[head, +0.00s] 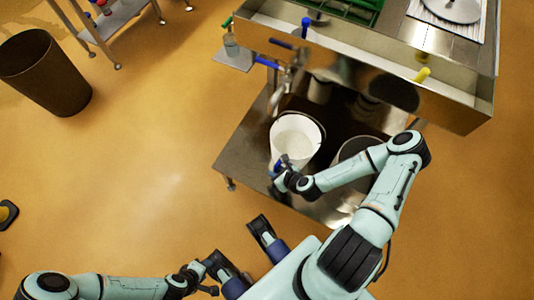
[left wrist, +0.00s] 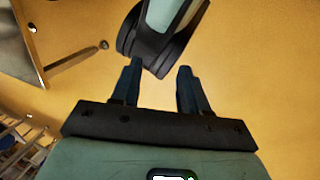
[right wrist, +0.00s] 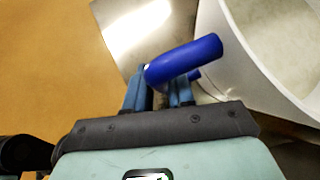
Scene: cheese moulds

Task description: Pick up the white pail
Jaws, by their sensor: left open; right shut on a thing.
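The white pail (head: 297,137) stands upright on the low metal shelf under the sink, its mouth open and a pale surface inside. Its wall and rim also show at the right of the right wrist view (right wrist: 250,55). My right gripper (head: 281,171) is at the pail's near left side, shut on the blue handle grip (right wrist: 185,60), which lies across the fingers outside the rim. My left gripper (left wrist: 158,72) is open and empty, low at the bottom left of the head view, away from the pail.
A steel bucket (head: 350,152) stands right of the pail, partly hidden by my right arm. The sink unit (head: 440,107) overhangs behind. A dark bin (head: 45,75) stands at the far left. The floor left of the shelf is clear.

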